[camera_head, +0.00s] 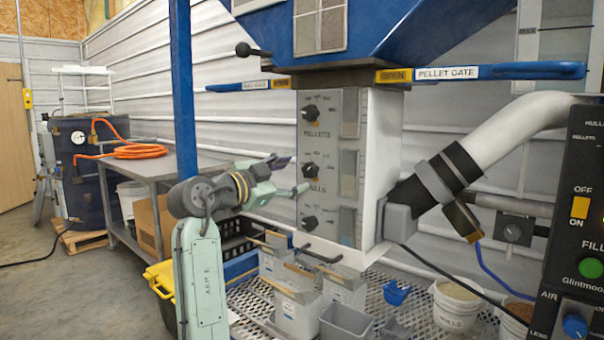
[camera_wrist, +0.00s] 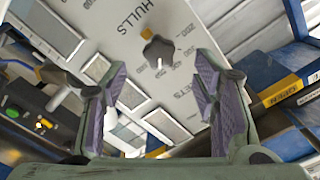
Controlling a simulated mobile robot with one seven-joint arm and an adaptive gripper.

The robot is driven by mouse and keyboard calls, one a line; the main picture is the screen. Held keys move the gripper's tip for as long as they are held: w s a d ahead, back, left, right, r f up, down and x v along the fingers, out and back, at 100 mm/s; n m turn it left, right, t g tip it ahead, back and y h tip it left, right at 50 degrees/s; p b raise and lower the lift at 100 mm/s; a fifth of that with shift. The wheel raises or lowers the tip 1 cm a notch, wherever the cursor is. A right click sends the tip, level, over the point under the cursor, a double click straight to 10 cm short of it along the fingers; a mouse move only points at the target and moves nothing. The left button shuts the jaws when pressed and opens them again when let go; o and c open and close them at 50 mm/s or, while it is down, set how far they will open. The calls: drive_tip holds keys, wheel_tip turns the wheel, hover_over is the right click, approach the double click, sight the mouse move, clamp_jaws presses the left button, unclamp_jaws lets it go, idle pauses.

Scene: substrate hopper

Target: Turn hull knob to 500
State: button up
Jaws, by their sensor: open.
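A white panel (camera_head: 382,125) carries three dark knobs in a column. The middle knob (camera_head: 310,169) has the word HULLS printed just below it. In the wrist view a dark lobed knob (camera_wrist: 158,50) stands between the HULLS and PELLETS lettering. Its pointer setting is too small to read. My gripper (camera_head: 293,175) is open at the left of the panel, its fingers pointing toward the middle knob. In the wrist view my gripper (camera_wrist: 159,76) has its fingers either side of the line to the knob, which appears beyond the tips, apart from them.
A blue hopper (camera_head: 380,30) and the pellet gate handle (camera_head: 530,70) are above the panel. A white pipe (camera_head: 510,135) runs at right, beside a dark control box (camera_head: 585,190). White bins (camera_head: 297,318) stand on the grating below. A blue post (camera_head: 182,90) is at left.

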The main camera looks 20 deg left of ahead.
drive_tip(key=v, duration=0.6)
drive_tip(key=shift+s, duration=0.3)
